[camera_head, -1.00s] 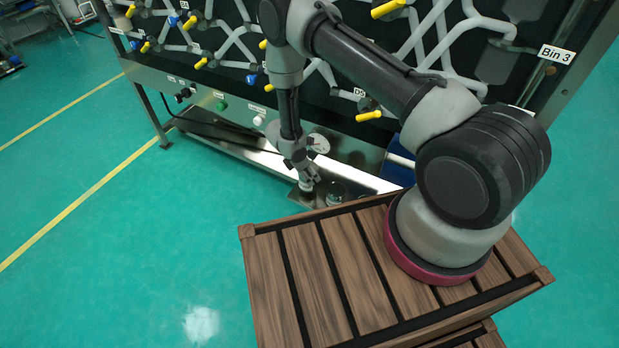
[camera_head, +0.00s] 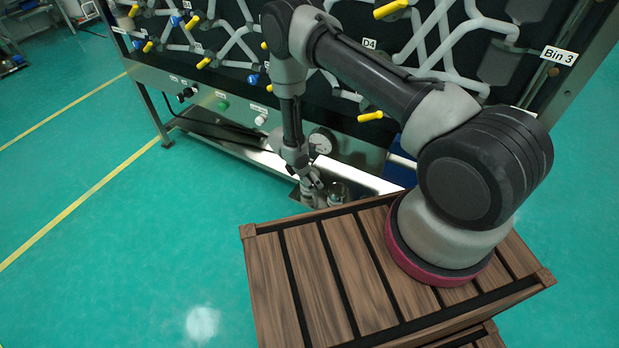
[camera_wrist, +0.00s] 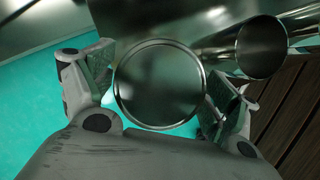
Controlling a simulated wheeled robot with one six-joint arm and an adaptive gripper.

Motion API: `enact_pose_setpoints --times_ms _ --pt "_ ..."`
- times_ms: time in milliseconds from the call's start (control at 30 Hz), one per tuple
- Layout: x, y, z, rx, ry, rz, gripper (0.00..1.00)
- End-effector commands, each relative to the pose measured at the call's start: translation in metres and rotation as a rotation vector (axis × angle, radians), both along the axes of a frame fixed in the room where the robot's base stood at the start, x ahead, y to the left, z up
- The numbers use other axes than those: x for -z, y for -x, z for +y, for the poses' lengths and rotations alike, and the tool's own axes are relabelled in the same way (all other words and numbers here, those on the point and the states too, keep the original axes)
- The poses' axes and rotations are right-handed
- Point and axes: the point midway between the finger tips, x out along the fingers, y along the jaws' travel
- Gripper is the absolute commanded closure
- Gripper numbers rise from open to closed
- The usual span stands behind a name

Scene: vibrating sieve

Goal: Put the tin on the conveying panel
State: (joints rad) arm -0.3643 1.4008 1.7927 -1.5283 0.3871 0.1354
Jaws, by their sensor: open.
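My gripper (camera_head: 311,181) is low beside the sieve machine, over a small metal platform. In the wrist view, my gripper (camera_wrist: 158,95) is open, with one finger on each side of a round metal tin (camera_wrist: 158,84). Its circular top faces the camera, and I cannot tell whether the fingers touch it. In the head view this tin (camera_head: 307,197) is partly hidden by the gripper. A second shiny cylinder (camera_head: 338,193) stands just right of it and shows at the upper right of the wrist view (camera_wrist: 262,47). I cannot tell for certain which part is the conveying panel.
A black upright board (camera_head: 235,42) with grey pipes and yellow handles rises behind the arm. A steel ledge (camera_head: 240,150) runs below it, with a round gauge (camera_head: 321,142) above. My slatted wooden base fills the front. Green floor lies open at left.

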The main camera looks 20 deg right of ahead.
Motion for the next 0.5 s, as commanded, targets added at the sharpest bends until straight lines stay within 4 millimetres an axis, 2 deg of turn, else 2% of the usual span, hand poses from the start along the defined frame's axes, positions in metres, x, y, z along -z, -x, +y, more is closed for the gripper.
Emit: enact_pose_setpoints --times_ms 167,500 --pt "-0.019 0.000 0.007 -0.002 0.000 -0.002 0.12" --pt "-0.087 0.006 0.036 -0.002 -0.001 -0.002 0.12"
